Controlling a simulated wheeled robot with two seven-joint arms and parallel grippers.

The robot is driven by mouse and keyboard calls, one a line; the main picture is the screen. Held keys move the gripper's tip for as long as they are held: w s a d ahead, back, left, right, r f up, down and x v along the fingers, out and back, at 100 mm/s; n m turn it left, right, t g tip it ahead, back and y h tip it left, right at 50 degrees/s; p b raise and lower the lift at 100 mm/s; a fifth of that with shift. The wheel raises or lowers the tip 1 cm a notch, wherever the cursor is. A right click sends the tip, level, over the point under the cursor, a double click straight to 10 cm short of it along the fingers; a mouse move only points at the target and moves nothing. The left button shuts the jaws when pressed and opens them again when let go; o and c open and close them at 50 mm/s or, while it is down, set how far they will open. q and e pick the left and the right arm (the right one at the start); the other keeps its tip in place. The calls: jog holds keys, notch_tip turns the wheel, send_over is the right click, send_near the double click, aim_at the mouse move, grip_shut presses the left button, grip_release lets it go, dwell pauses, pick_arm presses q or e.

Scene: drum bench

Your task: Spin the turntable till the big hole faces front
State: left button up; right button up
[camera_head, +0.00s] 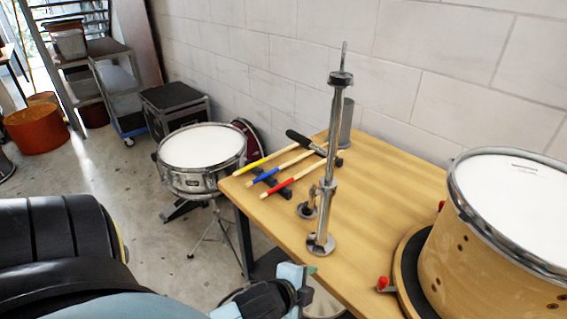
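The turntable (401,268) is a round disc with a dark top and a wooden rim, on the right of the wooden table. A wooden drum (479,262) with a white head and metal hoop stands on it; both are cut off by the frame edge. Several small dark holes show in the drum's shell; I cannot pick out a big one. A red knob (383,283) sits at the turntable's left edge, and another red piece (441,206) shows behind the drum. My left gripper (292,285) is low at the table's front edge, apart from the turntable; its opening is unclear. My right gripper is out of view.
A metal stand (329,190) rises from the table (368,190) between my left gripper and the wall. Yellow, blue and red drumsticks (290,181) lie behind it, near a grey cylinder (346,124). A snare drum (203,147) stands on the floor left of the table.

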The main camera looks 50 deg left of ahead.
pick_arm(q)
jog(key=s+f+n+g, duration=0.2)
jog(key=s+f, duration=0.2)
jog(key=f, duration=0.5)
jog(key=s+f+n+g+p, duration=0.1)
jog(key=s+f+n+g, duration=0.1)
jog(key=f, duration=0.7)
jog(key=shift+s+n+p, duration=0.3)
jog(key=shift+s, duration=0.6)
jog(key=shift+d+f, duration=0.1)
